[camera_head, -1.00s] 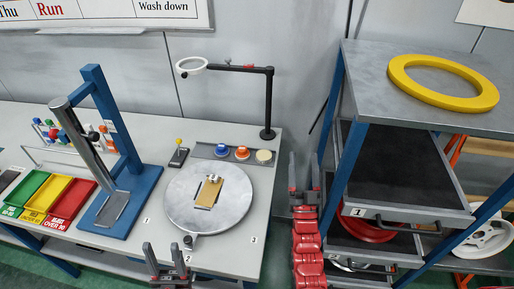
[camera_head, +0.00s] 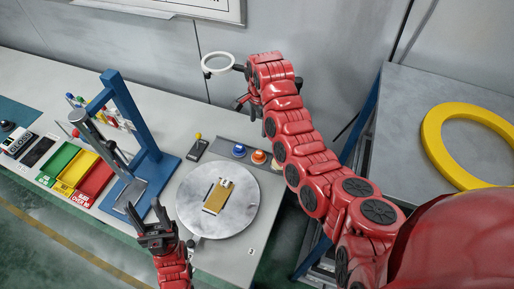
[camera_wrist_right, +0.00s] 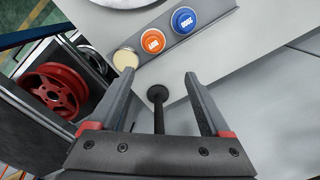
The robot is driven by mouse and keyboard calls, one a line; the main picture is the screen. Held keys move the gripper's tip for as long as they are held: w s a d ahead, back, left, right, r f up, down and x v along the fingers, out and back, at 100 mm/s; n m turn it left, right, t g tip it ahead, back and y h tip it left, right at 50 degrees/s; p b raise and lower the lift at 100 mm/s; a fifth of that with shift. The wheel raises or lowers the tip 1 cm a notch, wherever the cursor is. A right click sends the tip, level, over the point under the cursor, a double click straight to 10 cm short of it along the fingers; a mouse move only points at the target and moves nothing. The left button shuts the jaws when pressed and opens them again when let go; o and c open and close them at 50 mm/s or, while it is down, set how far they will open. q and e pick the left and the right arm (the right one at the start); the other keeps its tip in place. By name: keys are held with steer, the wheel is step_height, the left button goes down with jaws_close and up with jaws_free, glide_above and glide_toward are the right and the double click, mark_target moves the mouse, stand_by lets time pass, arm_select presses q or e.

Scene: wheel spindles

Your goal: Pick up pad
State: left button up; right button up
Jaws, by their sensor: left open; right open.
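Round pads lie in a grey tray (camera_head: 225,152): a blue pad (camera_head: 238,150) and an orange pad (camera_head: 258,157) show in the head view. The right wrist view shows the blue pad (camera_wrist_right: 184,20), the orange pad (camera_wrist_right: 153,40) and a cream pad (camera_wrist_right: 126,58) in a row. My right gripper (camera_wrist_right: 160,75) is open and empty above the tray's end. Its left fingertip appears just below the cream pad in that view, apart in height as far as I can tell. My left gripper (camera_head: 145,210) is open and empty at the table's front edge.
A lamp stand's black base (camera_wrist_right: 158,93) shows between my right fingers; its ring (camera_head: 218,63) is behind. A round grey turntable (camera_head: 190,200) carries a tan block (camera_head: 217,196). A blue press (camera_head: 130,125) stands left. A shelf with a yellow ring (camera_head: 470,145) is right.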

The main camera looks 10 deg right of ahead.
steer(key=b, duration=0.8)
glide_above(259, 153)
steer(key=f, duration=1)
steer(key=shift+w+d+f, duration=0.1)
steer(key=shift+d, duration=0.15)
steer(key=shift+a+f, duration=0.1)
steer(key=shift+f, duration=0.5)
steer(key=shift+f+p, duration=0.3)
steer(key=shift+f, duration=0.05)
step_height(259, 153, down, 5)
steer(key=shift+a+r, duration=0.1)
steer(key=shift+a, duration=0.05)
steer(key=c, duration=1)
steer(key=shift+r, duration=0.1)
